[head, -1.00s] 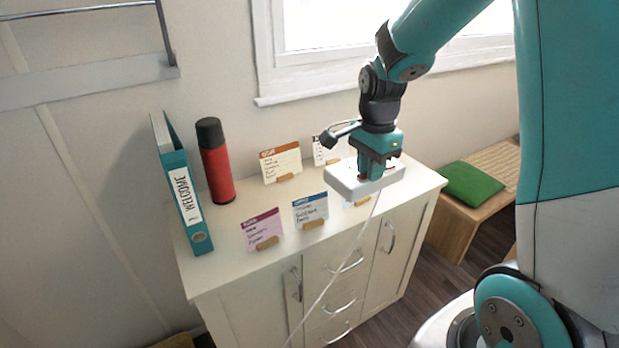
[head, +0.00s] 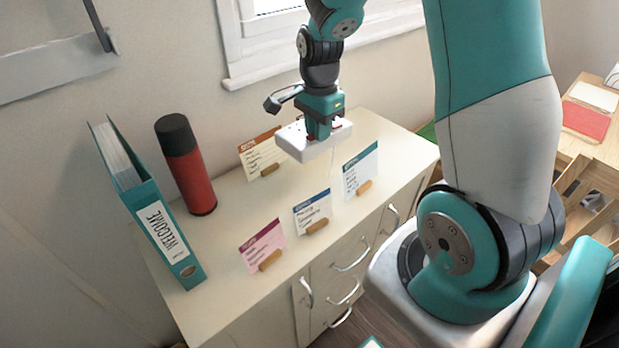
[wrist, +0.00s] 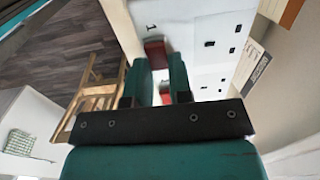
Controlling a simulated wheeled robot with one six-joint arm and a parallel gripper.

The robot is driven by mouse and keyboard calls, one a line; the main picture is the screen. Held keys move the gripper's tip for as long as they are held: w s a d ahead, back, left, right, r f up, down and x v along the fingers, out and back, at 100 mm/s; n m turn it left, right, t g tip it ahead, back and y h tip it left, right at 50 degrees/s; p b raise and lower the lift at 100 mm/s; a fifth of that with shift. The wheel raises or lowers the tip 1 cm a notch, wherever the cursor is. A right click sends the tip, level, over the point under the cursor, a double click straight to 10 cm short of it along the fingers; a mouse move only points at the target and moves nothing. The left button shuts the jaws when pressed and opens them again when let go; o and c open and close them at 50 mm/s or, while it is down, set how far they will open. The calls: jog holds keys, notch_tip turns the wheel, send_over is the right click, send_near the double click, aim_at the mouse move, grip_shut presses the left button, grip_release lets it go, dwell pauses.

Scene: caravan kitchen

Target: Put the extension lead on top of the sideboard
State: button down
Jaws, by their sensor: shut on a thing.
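The extension lead (head: 296,149) is a white block with red parts, held in the air above the sideboard (head: 398,150), a cream cabinet. My gripper (head: 319,132) is shut on the lead from above. In the wrist view, the gripper fingers (wrist: 158,75) close around a part of the lead (wrist: 205,42), whose white face has dark socket holes. A thin pale cable hangs below the lead; where it ends is hidden. The gap between lead and sideboard top is hard to judge.
On the sideboard stand a teal binder (head: 150,205), a red flask (head: 187,170) and several cards in wooden holders, including a blue-headed one (head: 312,212), a pink one (head: 262,247), a teal-headed one (head: 360,172) and an orange-headed one (head: 262,155).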

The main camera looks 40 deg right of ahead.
notch_tip(320, 180, down, 16)
jog(key=shift+p, duration=0.6)
jog(key=shift+f, duration=0.15)
jog(key=c, duration=1)
grip_release()
jog(key=shift+c, duration=0.2)
jog(key=shift+r, duration=0.2)
